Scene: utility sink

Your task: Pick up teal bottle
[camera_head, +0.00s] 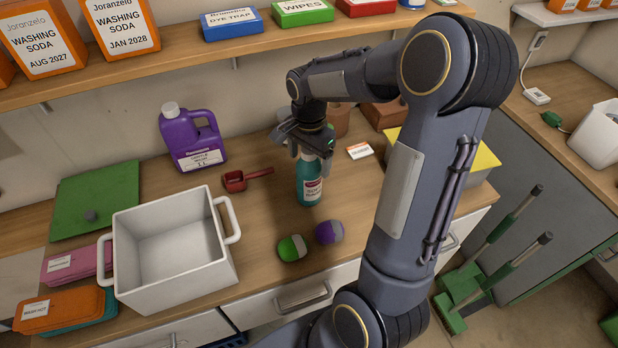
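The teal bottle (310,188) stands upright on the wooden counter, a white and red label on its front. My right gripper (311,153) comes down from above at the bottle's top, its fingers around the upper part. The gripper hides the bottle's neck and cap. I cannot tell whether the fingers press on the bottle or stand apart from it. My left gripper is not in view.
A red scoop (245,179) and a purple jug (192,140) are to the left. A white bin (172,295) stands front left. Green (292,247) and purple (329,231) rounded items lie in front. A shelf (200,55) with boxes runs above the counter.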

